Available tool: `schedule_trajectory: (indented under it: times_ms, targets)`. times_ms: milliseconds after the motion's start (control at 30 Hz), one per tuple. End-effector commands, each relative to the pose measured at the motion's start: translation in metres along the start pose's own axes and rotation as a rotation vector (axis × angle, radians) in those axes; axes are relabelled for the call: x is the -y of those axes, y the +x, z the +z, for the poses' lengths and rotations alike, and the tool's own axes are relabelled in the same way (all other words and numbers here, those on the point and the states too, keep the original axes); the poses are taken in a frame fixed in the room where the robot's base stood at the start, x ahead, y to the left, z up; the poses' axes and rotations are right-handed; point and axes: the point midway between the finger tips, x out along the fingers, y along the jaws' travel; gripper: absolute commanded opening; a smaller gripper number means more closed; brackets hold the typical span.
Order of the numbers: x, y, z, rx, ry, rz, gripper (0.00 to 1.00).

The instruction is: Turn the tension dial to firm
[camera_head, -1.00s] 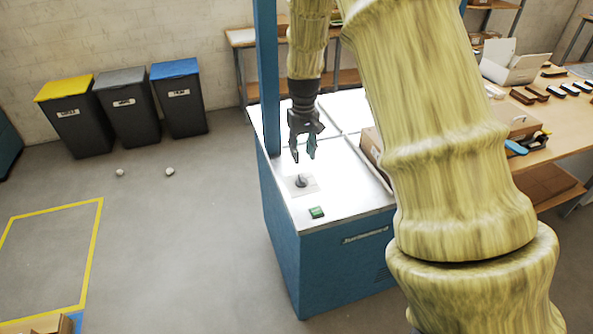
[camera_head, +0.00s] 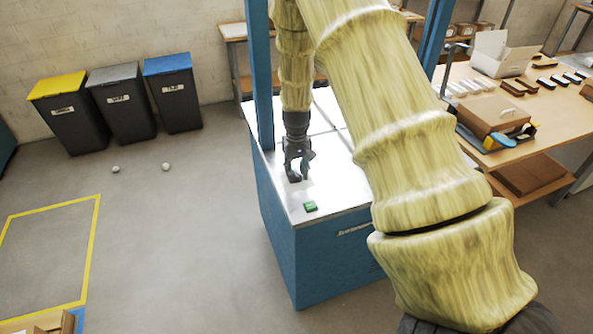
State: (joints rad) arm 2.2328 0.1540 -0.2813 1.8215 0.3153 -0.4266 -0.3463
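The laminator (camera_head: 330,262) is a blue cabinet with a pale top and blue posts. My gripper (camera_head: 298,175) points down at the front left of this top, right where the dark tension dial stands. The fingers cover most of the dial, so its pointer and marks cannot be read. The fingertips are at the dial's height, but it is too small and dark to tell whether they grip it. A green button or switch (camera_head: 310,206) sits on the top in front of the gripper.
My arm crosses the middle right of the view. A wooden workbench (camera_head: 560,125) with a cardboard box (camera_head: 492,117) and several small items stands to the right. Bins (camera_head: 172,90) stand by the back left wall. The floor left of the cabinet is mostly clear.

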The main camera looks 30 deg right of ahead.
Motion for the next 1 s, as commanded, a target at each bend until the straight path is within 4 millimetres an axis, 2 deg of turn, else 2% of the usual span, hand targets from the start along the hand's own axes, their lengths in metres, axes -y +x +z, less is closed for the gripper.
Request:
schedule_trajectory:
  times_ms: [367, 567, 1000]
  targets:
    - [0.0001, 0.0037, 0.0003, 0.001, 0.000, 0.000, 0.33]
    - [0.0001, 0.0035, 0.0003, 0.000, 0.000, 0.000, 0.00]
    - [0.0004, 0.0030, 0.0001, 0.000, 0.051, 0.000, 0.00]
